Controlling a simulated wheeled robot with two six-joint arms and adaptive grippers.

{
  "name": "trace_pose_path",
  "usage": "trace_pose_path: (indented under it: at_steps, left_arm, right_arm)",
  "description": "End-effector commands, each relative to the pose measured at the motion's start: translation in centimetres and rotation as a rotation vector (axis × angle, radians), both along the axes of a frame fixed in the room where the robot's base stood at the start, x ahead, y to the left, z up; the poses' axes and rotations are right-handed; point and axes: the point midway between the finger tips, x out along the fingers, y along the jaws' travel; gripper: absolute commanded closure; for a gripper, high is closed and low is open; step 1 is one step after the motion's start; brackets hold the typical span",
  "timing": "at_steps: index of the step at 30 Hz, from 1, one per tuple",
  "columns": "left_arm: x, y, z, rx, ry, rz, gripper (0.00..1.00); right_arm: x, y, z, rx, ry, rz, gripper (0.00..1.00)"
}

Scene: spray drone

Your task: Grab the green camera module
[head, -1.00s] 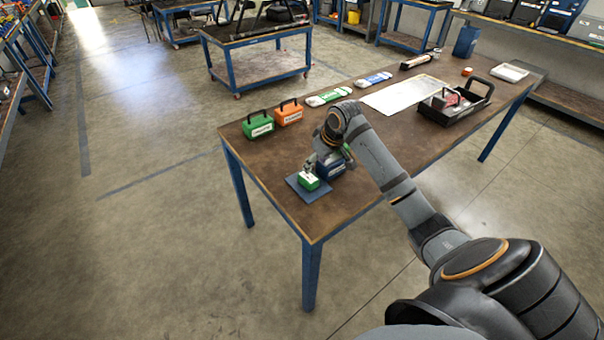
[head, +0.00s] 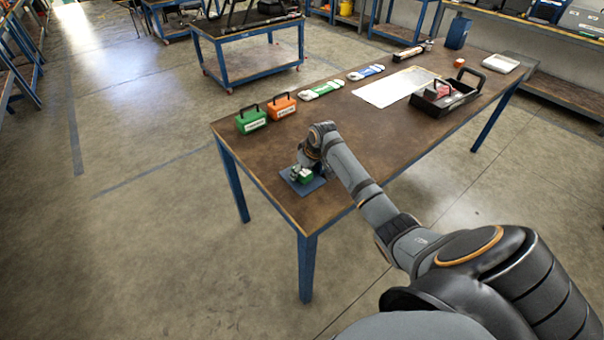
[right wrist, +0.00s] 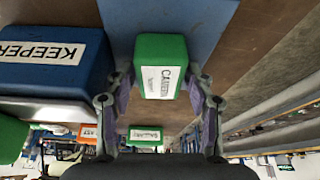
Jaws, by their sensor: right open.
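The green camera module (head: 306,178) with a white label sits on a blue mat (head: 315,187) at the near left corner of the workbench. In the right wrist view the module (right wrist: 160,65) lies between the two open fingers of my right gripper (right wrist: 161,84), with a visible gap on each side. In the head view my right gripper (head: 303,170) is right at the module, partly covering it. My left gripper does not show.
A blue box labelled KEEPER (right wrist: 50,58) stands close beside the module in the right wrist view. Green (head: 252,119) and orange (head: 282,107) cases stand at the table's far left edge. A black tray (head: 445,98) and a white sheet (head: 390,88) lie farther right.

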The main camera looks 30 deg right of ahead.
Motion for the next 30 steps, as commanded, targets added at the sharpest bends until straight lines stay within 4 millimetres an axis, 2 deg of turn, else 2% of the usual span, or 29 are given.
trace_pose_path:
  at_steps: [2, 12, 23, 28, 30]
  left_arm:
    - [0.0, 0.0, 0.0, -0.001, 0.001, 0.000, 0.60]
    - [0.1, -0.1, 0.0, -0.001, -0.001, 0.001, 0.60]
    - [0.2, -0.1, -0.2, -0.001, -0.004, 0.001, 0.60]
    - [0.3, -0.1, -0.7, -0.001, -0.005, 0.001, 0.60]
    - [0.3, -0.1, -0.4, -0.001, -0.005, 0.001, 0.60]
  right_arm:
    - [0.0, 0.0, 0.0, 0.000, 0.000, 0.000, 0.46]
    - [0.0, 0.0, 0.0, 0.000, 0.000, 0.000, 0.91]
    - [0.0, 0.0, 0.7, 0.000, -0.001, 0.001, 0.92]
    - [0.1, 0.0, 3.3, -0.001, -0.005, 0.001, 0.92]
    - [-1.4, -0.3, 4.8, -0.006, -0.002, 0.001, 0.92]
